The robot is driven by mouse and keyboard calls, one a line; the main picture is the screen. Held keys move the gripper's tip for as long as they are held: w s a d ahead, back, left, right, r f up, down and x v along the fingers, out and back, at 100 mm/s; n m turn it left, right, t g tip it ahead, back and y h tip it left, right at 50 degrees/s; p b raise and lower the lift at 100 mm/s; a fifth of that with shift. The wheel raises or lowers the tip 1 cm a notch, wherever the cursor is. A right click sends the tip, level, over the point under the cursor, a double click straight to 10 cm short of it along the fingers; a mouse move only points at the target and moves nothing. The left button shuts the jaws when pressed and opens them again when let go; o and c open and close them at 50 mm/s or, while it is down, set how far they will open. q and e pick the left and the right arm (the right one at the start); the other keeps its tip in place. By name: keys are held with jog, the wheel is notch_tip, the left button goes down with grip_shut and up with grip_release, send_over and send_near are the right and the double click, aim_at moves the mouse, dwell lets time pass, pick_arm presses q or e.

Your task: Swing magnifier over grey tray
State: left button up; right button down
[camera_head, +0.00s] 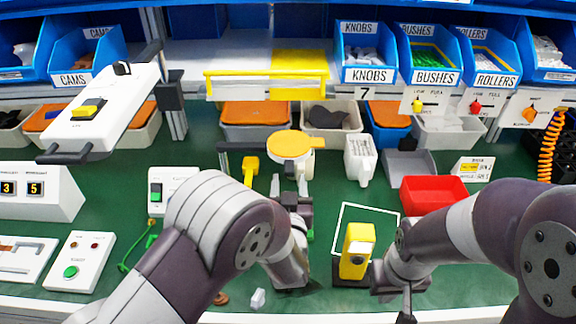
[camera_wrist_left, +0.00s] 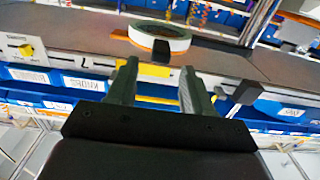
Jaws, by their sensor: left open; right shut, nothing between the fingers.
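The magnifier (camera_head: 290,145) is a round orange-topped head with a pale rim, mid-table in the head view. In the left wrist view its pale ring (camera_wrist_left: 158,37) lies just beyond the fingertips, with a small dark block in front of it. My left gripper (camera_head: 290,186) is open and empty, just on the near side of the magnifier head. In the left wrist view the left gripper (camera_wrist_left: 158,75) shows two spread fingers. The grey tray (camera_head: 410,165) stands to the right of the magnifier, with a gap between them. My right gripper (camera_head: 406,303) is shut and empty near the front edge, mostly hidden by its wrist.
A red tray (camera_head: 433,194) stands in front of the grey one. A white bottle-like container (camera_head: 360,160) stands between magnifier and grey tray. A yellow device (camera_head: 357,251) stands left of my right wrist. Blue bins (camera_head: 366,74) line the shelf behind.

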aim_at(288, 173)
pick_arm(q)
jog(key=w, duration=0.6)
grip_shut()
jog(key=shift+s+a, duration=0.1)
jog(key=shift+s, duration=0.05)
